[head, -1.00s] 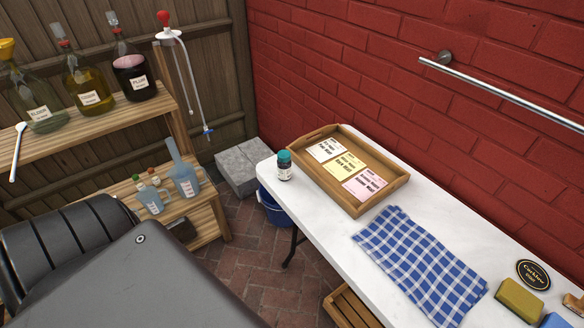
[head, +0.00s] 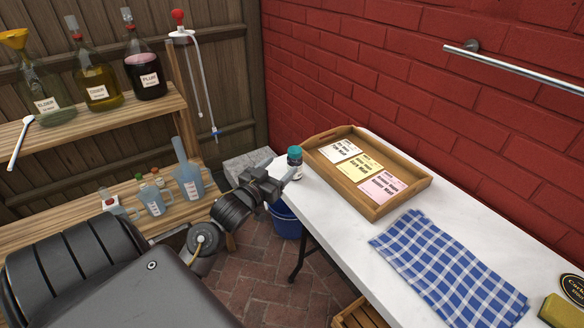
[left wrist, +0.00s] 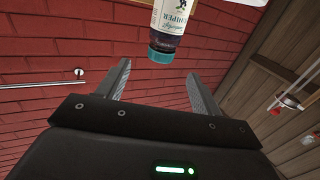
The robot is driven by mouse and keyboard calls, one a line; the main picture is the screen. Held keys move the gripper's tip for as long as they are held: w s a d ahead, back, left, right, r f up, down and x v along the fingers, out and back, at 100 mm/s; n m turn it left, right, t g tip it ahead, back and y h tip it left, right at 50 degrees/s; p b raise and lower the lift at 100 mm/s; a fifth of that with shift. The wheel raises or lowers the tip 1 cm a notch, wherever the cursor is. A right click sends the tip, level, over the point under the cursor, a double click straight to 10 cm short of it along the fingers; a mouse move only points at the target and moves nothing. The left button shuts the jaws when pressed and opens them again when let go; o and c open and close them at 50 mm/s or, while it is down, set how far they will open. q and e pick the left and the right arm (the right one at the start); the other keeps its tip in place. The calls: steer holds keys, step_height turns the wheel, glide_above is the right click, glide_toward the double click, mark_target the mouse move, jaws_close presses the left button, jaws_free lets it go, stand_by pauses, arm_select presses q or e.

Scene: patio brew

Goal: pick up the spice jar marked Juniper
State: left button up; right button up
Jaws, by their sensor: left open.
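The spice jar (head: 295,164) has a dark body, a pale label and a teal lid. It stands upright at the left end of the white table (head: 345,215). In the left wrist view the jar (left wrist: 172,22) appears upside down at the top, and its label reads Juniper. My left gripper (head: 283,178) is at the table's end, right beside the jar. In the left wrist view its two fingers (left wrist: 158,68) are spread with nothing between them, and the jar's lid is just past their tips. My right gripper is not in view.
A wooden tray (head: 417,183) with cards lies right of the jar by the red brick wall. A blue checked cloth (head: 440,262) lies nearer. A wooden shelf (head: 100,129) with bottles stands left. A blue bucket (head: 287,223) is below the table's end.

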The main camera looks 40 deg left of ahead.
mark_target(291, 156)
arm_select(q)
steer(key=shift+w+a, duration=0.2)
steer(key=shift+w, duration=1.4)
steer(key=shift+w+a, duration=0.2)
steer(key=shift+w, duration=1.35)
steer(key=w, duration=0.4)
steer(key=shift+w+a, duration=0.1)
steer(key=shift+a, duration=0.25)
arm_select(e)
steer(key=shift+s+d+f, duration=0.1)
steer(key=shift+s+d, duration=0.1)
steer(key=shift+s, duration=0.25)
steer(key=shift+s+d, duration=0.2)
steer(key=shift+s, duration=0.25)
